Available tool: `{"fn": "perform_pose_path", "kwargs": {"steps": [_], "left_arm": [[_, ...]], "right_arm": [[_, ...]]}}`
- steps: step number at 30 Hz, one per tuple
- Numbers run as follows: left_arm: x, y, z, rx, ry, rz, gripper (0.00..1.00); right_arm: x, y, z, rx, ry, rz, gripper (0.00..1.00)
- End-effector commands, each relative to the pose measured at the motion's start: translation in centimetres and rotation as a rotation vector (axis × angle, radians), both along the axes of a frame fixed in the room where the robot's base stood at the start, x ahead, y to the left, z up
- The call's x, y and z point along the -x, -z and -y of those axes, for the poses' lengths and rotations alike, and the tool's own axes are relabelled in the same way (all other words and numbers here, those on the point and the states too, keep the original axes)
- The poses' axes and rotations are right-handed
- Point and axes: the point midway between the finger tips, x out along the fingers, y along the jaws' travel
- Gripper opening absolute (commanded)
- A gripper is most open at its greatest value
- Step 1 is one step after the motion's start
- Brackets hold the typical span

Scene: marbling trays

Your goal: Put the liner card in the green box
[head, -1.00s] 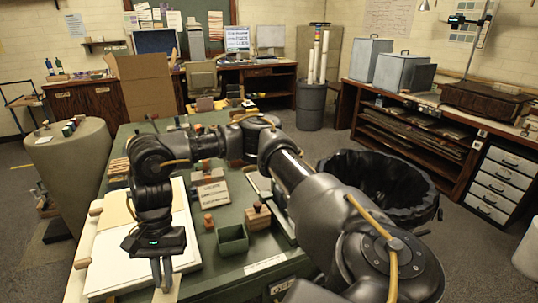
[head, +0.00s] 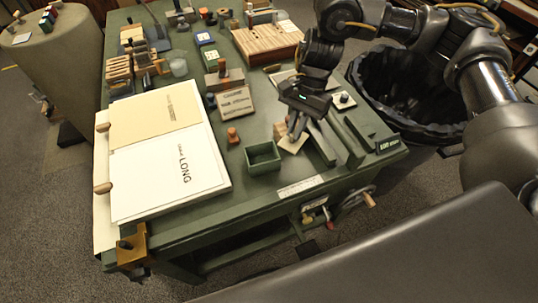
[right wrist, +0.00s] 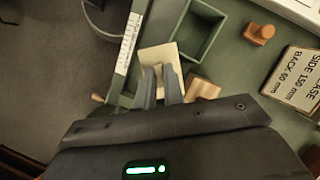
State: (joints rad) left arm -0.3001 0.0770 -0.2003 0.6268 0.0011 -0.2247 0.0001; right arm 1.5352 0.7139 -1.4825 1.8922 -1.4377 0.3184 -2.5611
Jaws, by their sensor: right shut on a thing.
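The liner card, a small cream card (head: 294,146), is in the jaws of my right gripper (head: 295,132). In the right wrist view the card (right wrist: 158,55) shows between and beyond the two fingertips (right wrist: 160,78). The green box (head: 263,158) is a small open-topped square box on the green table, just left of the card in the head view. It looks empty, and it also shows in the right wrist view (right wrist: 201,30). The card is beside the box, not over its opening. My left gripper is out of view.
A wooden block (right wrist: 202,88) is close beside the right fingers. A small orange-brown stamp (head: 233,136) and a lettered plate (head: 236,103) stand near the box. A board with large sheets (head: 170,187) lies left. A black-lined bin (head: 405,90) stands right of the table.

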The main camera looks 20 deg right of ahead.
Motion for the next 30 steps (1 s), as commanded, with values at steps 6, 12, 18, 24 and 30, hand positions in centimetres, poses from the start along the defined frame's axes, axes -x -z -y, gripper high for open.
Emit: {"fn": "perform_pose_path", "kwargs": {"steps": [6,12,18,24,30], "left_arm": [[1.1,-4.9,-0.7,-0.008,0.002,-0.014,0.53],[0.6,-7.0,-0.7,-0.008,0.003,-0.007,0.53],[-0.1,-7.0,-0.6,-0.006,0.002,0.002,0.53],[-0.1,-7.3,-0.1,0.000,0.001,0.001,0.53],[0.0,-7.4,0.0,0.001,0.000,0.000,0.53]], "right_arm": [[-1.0,-0.3,-4.1,0.014,0.334,0.011,0.00],[-2.0,0.2,-7.3,-0.006,0.608,0.001,0.00],[-2.3,0.8,-8.0,-0.012,0.673,-0.004,0.00],[-2.2,4.0,-8.0,-0.010,0.671,-0.009,0.00],[-2.3,6.3,-8.0,-0.012,0.668,-0.004,0.00]]}}
